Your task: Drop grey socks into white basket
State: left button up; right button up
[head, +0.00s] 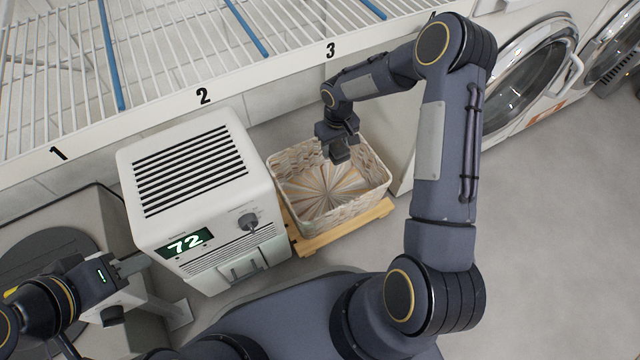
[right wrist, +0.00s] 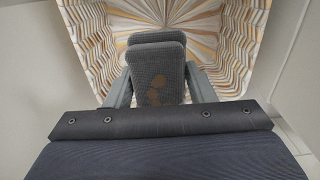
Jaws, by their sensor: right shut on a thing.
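The white basket (head: 372,195) is woven, with streaky tan and white slats inside, and stands on a low wooden base. My right gripper (head: 340,152) hangs over the basket opening, towards its far side. It is shut on the grey socks, a folded grey bundle with faint brownish spots (right wrist: 158,68) in the right wrist view, where the basket's inner walls (right wrist: 95,40) spread out behind them. No other thing shows inside the basket. My left gripper (head: 122,266) is at the lower left beside the dehumidifier; its jaw opening is unclear.
A white dehumidifier (head: 190,170) reading 72 stands just left of the basket. A white wire shelf (head: 170,60) numbered 1 to 3 runs above and behind. Front-loading washers (head: 525,75) stand at the right. The grey floor (head: 560,230) at the right is clear.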

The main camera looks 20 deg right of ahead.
notch_tip(320, 180, down, 6)
jog(key=b, duration=0.3)
jog(key=shift+r+b, duration=0.15)
jog(key=shift+b, duration=0.25)
jog(key=o, duration=1)
jog(key=shift+o, duration=0.2)
notch_tip(320, 180, up, 8)
jog(key=p, duration=0.3)
jog(key=shift+p, duration=0.4)
jog(key=shift+s, duration=0.1)
